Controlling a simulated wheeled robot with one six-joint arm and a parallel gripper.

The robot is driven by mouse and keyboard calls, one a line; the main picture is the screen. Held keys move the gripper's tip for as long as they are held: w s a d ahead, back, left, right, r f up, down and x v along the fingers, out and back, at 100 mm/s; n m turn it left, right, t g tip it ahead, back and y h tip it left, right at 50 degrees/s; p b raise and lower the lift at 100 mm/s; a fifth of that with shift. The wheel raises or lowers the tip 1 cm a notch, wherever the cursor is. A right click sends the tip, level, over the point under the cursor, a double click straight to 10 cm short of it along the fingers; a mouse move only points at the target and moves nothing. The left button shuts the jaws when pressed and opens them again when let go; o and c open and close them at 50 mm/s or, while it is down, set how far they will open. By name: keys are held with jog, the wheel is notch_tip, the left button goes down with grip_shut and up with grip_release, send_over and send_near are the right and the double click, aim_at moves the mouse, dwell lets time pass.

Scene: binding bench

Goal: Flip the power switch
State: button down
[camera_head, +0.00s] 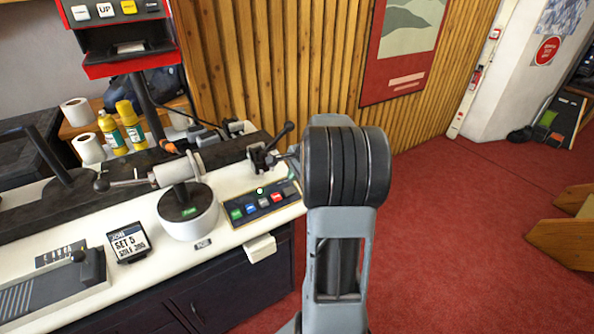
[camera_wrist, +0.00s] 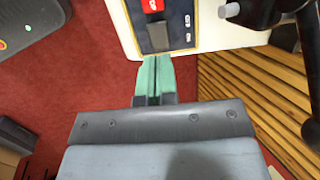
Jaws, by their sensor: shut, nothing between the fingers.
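A dark control panel with a gold border and a row of coloured buttons (camera_head: 237,214) lies on the white bench top. In the wrist view the end of this panel (camera_wrist: 182,12) shows a red button (camera_wrist: 152,5) and a dark rocker-like switch (camera_wrist: 158,36). I cannot read which one is the power switch. My gripper (camera_wrist: 154,60) has two pale green fingers pressed together, with nothing between them. Their tips lie close to the dark switch at the panel's end; I cannot tell whether they touch. In the head view my arm hides most of the gripper.
A black-handled lever (camera_head: 265,158) stands behind the panel, close to my arm. A white round machine with a lever (camera_head: 188,222) and a small display sign (camera_head: 128,243) stand to the left. Slatted wood wall (camera_head: 290,60) rises behind.

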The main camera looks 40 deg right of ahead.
aim_at(284, 191)
jog(key=x, duration=0.8)
jog(key=shift+b, duration=0.35)
